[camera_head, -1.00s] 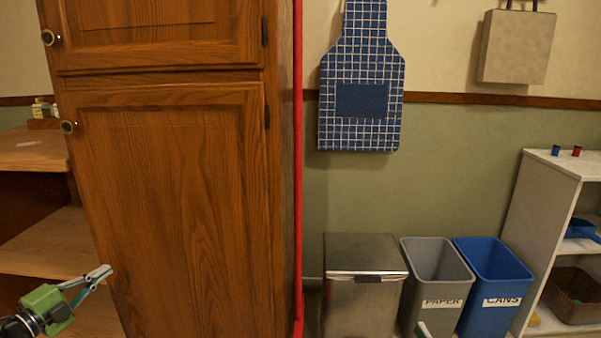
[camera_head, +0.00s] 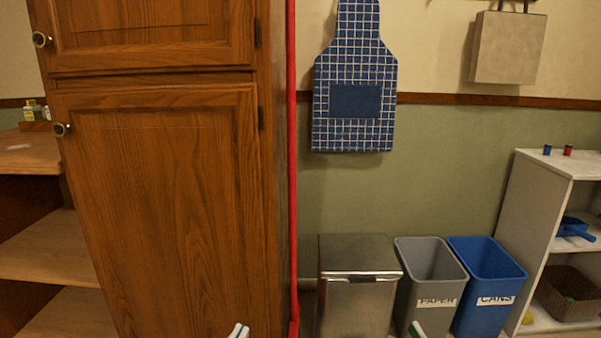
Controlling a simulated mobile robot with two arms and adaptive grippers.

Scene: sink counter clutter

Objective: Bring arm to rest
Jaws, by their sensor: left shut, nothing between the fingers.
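My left gripper (camera_head: 239,330) shows only as a white and green fingertip at the bottom edge, in front of the lower part of the wooden cabinet. It is shut and empty; its body and arm are below the picture. My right gripper (camera_head: 417,329) shows only as a small white and green tip at the bottom edge, in front of the grey bin. Whether it is open cannot be seen.
The tall wooden cabinet (camera_head: 165,200) stands at left, with open shelves (camera_head: 50,262) beyond it. A red pole (camera_head: 292,170) runs along its right edge. A metal bin (camera_head: 357,305), a grey paper bin (camera_head: 430,270), a blue cans bin (camera_head: 490,270) and a white shelf (camera_head: 535,190) stand at right.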

